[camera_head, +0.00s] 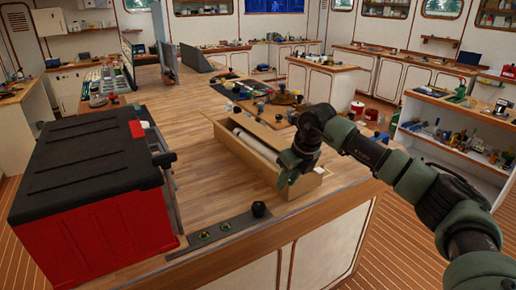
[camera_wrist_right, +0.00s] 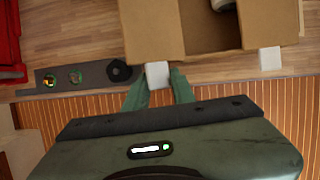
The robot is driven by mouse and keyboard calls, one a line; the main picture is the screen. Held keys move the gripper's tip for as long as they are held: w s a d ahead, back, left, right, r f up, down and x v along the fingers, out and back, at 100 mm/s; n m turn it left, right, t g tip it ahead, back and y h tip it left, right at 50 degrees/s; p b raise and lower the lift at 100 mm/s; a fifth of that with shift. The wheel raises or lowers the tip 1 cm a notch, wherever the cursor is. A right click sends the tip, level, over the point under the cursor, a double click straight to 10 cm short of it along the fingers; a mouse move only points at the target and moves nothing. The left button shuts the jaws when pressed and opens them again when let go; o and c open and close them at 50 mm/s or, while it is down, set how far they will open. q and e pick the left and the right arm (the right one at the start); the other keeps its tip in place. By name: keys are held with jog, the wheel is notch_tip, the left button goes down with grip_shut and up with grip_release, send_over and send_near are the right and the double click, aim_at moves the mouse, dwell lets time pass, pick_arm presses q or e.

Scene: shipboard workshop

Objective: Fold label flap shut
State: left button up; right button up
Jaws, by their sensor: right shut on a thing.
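An open cardboard box (camera_head: 232,148) lies on the wooden worktop with a white roll (camera_head: 256,146) inside. It also shows in the right wrist view (camera_wrist_right: 152,30). A small white label flap (camera_wrist_right: 157,74) sticks out at the box's near edge, and a second white flap (camera_wrist_right: 269,60) sticks out farther right. My right gripper (camera_head: 287,180) is at the near end of the box. Its green fingers (camera_wrist_right: 158,88) are shut on the left-hand white flap in the right wrist view. In the head view my gripper hides that flap. My left gripper is not in view.
A red case with a black lid (camera_head: 85,155) stands to the left. A dark metal strip (camera_head: 222,231) with green-ringed holes and a black knob (camera_head: 258,209) lies along the near edge. Tools and a dark mat (camera_head: 232,92) lie behind the box. The worktop left of the box is clear.

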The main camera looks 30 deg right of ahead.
jog(key=shift+d+r+y+p, duration=0.2)
jog(key=shift+d+y+p, duration=0.1)
jog(key=shift+y, duration=0.6)
jog(key=shift+d+r+y, duration=0.1)
jog(key=shift+r+y, duration=0.1)
jog(key=shift+y, duration=0.1)
jog(key=shift+d+m+y+p, duration=0.15)
jog(key=shift+m+y+p, duration=0.15)
jog(key=shift+y, duration=0.3)
jog(key=shift+r, duration=0.1)
jog(key=shift+w+d+r+g+y, duration=0.1)
jog(key=shift+d+g+y, duration=0.2)
jog(key=shift+y, duration=0.5)
